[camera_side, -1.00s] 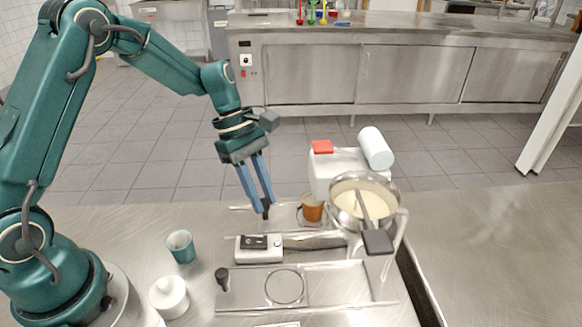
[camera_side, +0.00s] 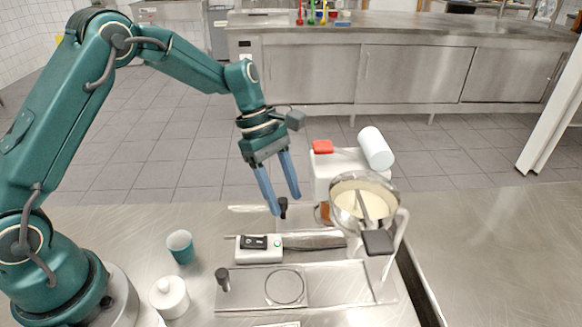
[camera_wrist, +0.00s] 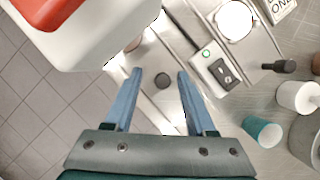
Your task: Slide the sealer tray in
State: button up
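The sealer tray (camera_side: 248,209) is a flat steel plate with an upright black knob (camera_side: 284,206), which also shows in the wrist view (camera_wrist: 162,80). An orange-brown cup (camera_side: 325,213) is beside the white sealer (camera_side: 320,181), partly hidden by the steel pan (camera_side: 345,214). The sealer has a red top (camera_side: 322,147) and a white roll (camera_side: 375,148). My gripper (camera_side: 283,202) is open, its two blue fingers spread around the knob. In the wrist view, the gripper (camera_wrist: 160,76) shows gaps between the knob and both fingers.
A control box (camera_side: 259,249) with a black switch stands in front of the tray. Nearer is a steel plate (camera_side: 335,284) with a ring and dark knob. A teal cup (camera_side: 180,246) and white lidded jar (camera_side: 169,297) stand left. The counter at far right is clear.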

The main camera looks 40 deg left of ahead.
jog(key=shift+v, duration=2.6)
jog(key=s+d+r+m+t+y, duration=0.15)
jog(key=s+r+m+t, duration=0.35)
jog(key=s+r, duration=0.55)
jog(key=s+a+f+m+y, duration=0.3)
jog(key=s+m, duration=0.5)
jog(key=m, duration=0.5)
jog(key=shift+s+a+f+t, duration=0.2)
jog(key=shift+a+t, duration=0.05)
jog(key=shift+t, duration=0.05)
